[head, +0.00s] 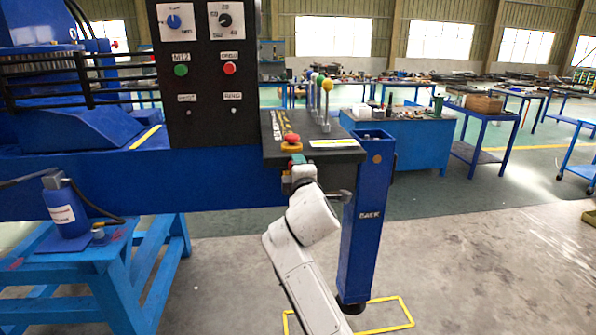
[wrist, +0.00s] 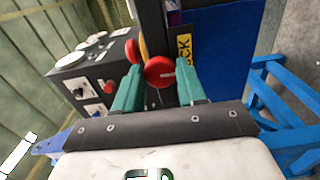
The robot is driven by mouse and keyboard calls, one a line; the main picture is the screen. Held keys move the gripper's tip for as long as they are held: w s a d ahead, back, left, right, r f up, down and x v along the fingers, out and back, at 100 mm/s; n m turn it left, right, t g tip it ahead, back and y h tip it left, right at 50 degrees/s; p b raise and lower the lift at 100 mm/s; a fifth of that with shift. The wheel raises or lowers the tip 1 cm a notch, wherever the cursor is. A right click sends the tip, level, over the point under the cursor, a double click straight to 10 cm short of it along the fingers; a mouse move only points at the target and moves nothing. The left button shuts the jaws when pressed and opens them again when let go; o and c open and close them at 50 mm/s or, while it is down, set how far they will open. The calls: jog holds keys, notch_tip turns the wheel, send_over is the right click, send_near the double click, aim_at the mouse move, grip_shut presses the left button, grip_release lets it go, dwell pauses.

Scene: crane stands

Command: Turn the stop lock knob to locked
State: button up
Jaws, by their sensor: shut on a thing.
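The stop lock knob, a round red disc (wrist: 160,70) with a short pale mark, sits between the two green fingertips in the wrist view. The mark lies nearly level in the picture, right of the disc's middle. My gripper (wrist: 161,88) is shut on this knob, one finger at each side. In the head view my gripper (head: 297,160) is at the front face of the dark control console (head: 335,153), just below its top edge. The knob is hidden there behind my gripper. Which setting the knob has cannot be read.
A red mushroom button with a yellow base (head: 291,139) stands just above my gripper. Upright levers with coloured balls (head: 325,100) stand on the console. A blue post (head: 362,220) is close on the right. Open floor (head: 480,240) lies further right.

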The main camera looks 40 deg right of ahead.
jog(key=shift+d+f, duration=0.1)
jog(key=o, duration=1)
jog(key=v, duration=1.1)
jog(key=shift+w+b, duration=0.1)
jog(key=shift+b, duration=0.3)
jog(key=s+a+f+m+g+y, duration=0.2)
jog(key=s+f, duration=0.3)
jog(key=f, duration=0.4)
jog(key=s+a+f+m+g+y, duration=0.2)
jog(key=s+f+g, duration=0.15)
jog(key=f, duration=0.45)
jog(key=s+a+f+m+g+y, duration=0.25)
jog(key=s+f, duration=0.35)
jog(key=f, duration=0.3)
jog(key=s+a+f+m+g+y, duration=0.1)
jog(key=s+a+f+g, duration=0.1)
jog(key=s, duration=0.4)
jog(key=s+a+f+m+g+y, duration=0.1)
jog(key=s+a+f+m+g, duration=0.1)
jog(key=s+f, duration=0.3)
jog(key=s+a+f+m+g+y, duration=0.1)
jog(key=s+a+f+m+g, duration=0.1)
jog(key=s, duration=0.6)
jog(key=shift+s+a+f, duration=0.2)
jog(key=shift+f, duration=0.25)
jog(key=shift+s+a+f, duration=0.15)
jog(key=shift+a+f, duration=0.05)
jog(key=shift+f, duration=0.25)
